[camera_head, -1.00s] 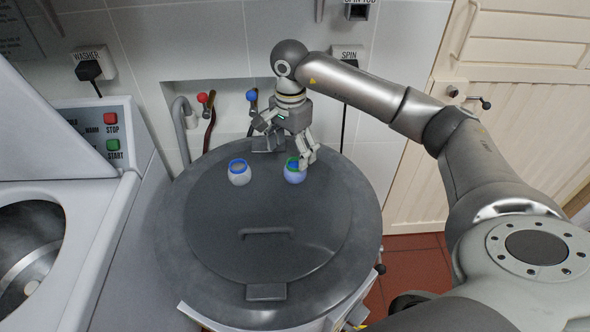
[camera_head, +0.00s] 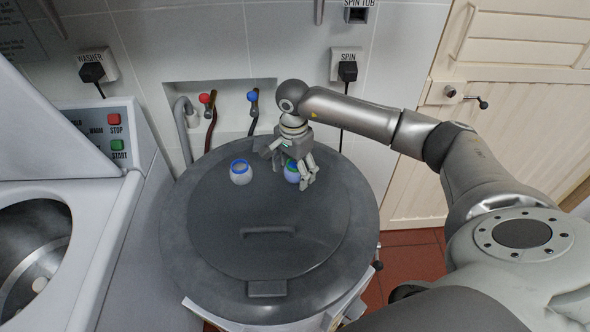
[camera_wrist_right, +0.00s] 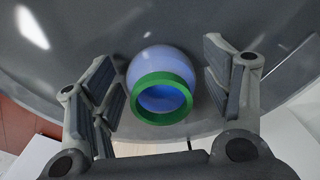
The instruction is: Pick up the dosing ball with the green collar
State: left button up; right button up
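The dosing ball with the green collar (camera_head: 291,172) stands on the dark round lid (camera_head: 215,235), near its back edge. In the right wrist view the pale blue ball with its green collar (camera_wrist_right: 162,92) sits between the two fingers, with a gap on each side. My right gripper (camera_head: 292,170) is open around the ball and partly hides it in the head view; its finger pads also show in the right wrist view (camera_wrist_right: 165,85). A second dosing ball with a blue collar (camera_head: 241,173) stands to the left on the same lid. My left gripper is not in view.
The lid has a raised handle (camera_head: 267,231) in the middle and is clear in front. A white washer (camera_head: 100,220) with stop and start buttons stands at the left. Red (camera_head: 204,99) and blue (camera_head: 252,96) taps are on the tiled wall behind.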

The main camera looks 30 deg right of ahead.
jog(key=c, duration=0.8)
jog(key=shift+r, duration=0.1)
